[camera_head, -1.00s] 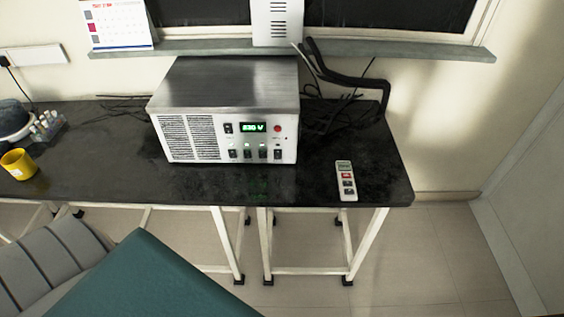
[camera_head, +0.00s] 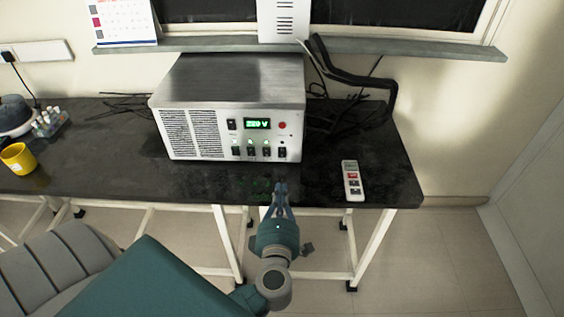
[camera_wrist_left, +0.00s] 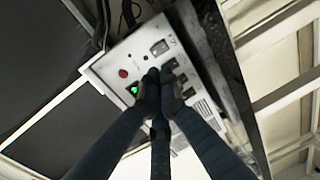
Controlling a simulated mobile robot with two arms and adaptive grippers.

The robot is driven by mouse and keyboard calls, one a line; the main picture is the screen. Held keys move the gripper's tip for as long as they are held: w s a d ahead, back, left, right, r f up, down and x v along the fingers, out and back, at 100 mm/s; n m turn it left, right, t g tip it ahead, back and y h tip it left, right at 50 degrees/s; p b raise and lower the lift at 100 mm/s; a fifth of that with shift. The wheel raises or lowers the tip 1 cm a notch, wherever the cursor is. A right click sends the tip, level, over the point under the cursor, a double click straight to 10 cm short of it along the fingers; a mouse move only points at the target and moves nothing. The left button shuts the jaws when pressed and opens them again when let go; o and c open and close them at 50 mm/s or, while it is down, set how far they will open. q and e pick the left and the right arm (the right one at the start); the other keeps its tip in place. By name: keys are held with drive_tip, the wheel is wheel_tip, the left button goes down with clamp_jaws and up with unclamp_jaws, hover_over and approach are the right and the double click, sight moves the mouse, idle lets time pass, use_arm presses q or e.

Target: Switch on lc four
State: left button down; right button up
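A silver power box (camera_head: 228,82) stands on the black bench. Its white front has a lit green voltage display (camera_head: 257,124), a red button (camera_head: 282,125) and a bottom row of small black switches. Green lights glow above the left and middle switches; the rightmost switch (camera_head: 282,154) shows no green light. The labels are too small to read, so I cannot tell which is lc four. My left gripper (camera_head: 281,186) has its fingers together, empty, in front of and below the switch row. In the left wrist view its fingertips (camera_wrist_left: 160,75) overlap the panel (camera_wrist_left: 140,48); contact cannot be told.
A white remote (camera_head: 352,180) lies on the bench (camera_head: 395,170) to the right of the box. A yellow mug (camera_head: 18,158) stands at the far left. Black cables and a dark bent tube (camera_head: 360,80) are behind and right of the box. The bench front before the box is clear.

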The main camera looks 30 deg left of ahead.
use_arm(q)
drive_tip(key=shift+s+a+r+n, duration=0.1)
drive_tip(key=shift+r+n, duration=0.05)
drive_tip(key=shift+n, duration=0.15)
drive_tip(key=p, duration=0.1)
approach(282, 154)
drive_tip(key=x, duration=0.6)
drive_tip(key=shift+w, duration=0.2)
drive_tip(key=shift+w+a, duration=0.2)
drive_tip(key=shift+w, duration=0.05)
